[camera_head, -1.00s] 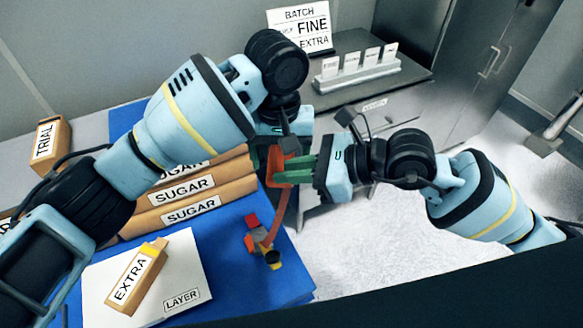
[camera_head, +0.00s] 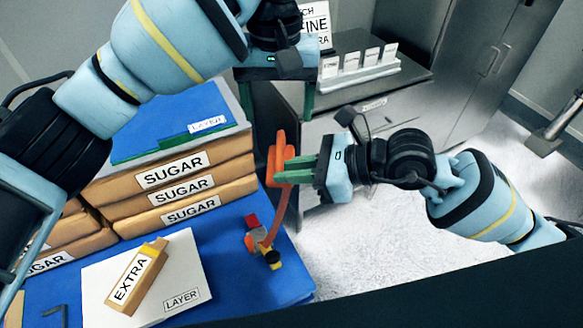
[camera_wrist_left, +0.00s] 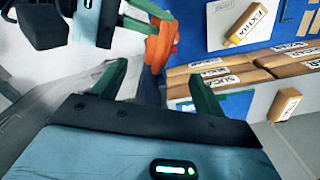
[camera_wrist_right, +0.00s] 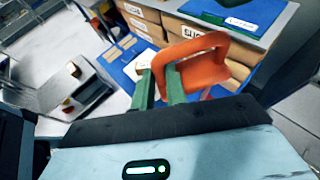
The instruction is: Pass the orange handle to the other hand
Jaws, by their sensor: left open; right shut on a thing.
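The orange handle (camera_head: 277,158) is a bent loop beside the right edge of the sugar stack. My right gripper (camera_head: 291,169) is shut on it from the right and holds it up. In the right wrist view the orange handle (camera_wrist_right: 215,43) rises above and right of the green fingers (camera_wrist_right: 160,80). My left gripper (camera_head: 278,108) is open and empty, above and behind the handle, fingers pointing down. In the left wrist view the handle (camera_wrist_left: 160,48) shows beyond and between the open fingers (camera_wrist_left: 157,78), apparently apart from them.
Stacked sugar packs (camera_head: 172,172) with a blue layer sheet (camera_head: 150,130) on top stand left of the handle. An extra pack (camera_head: 136,277) lies on a white layer sheet (camera_head: 198,268). Red and yellow parts (camera_head: 262,243) are on the blue mat (camera_head: 270,285). A card rack (camera_head: 362,72) stands behind.

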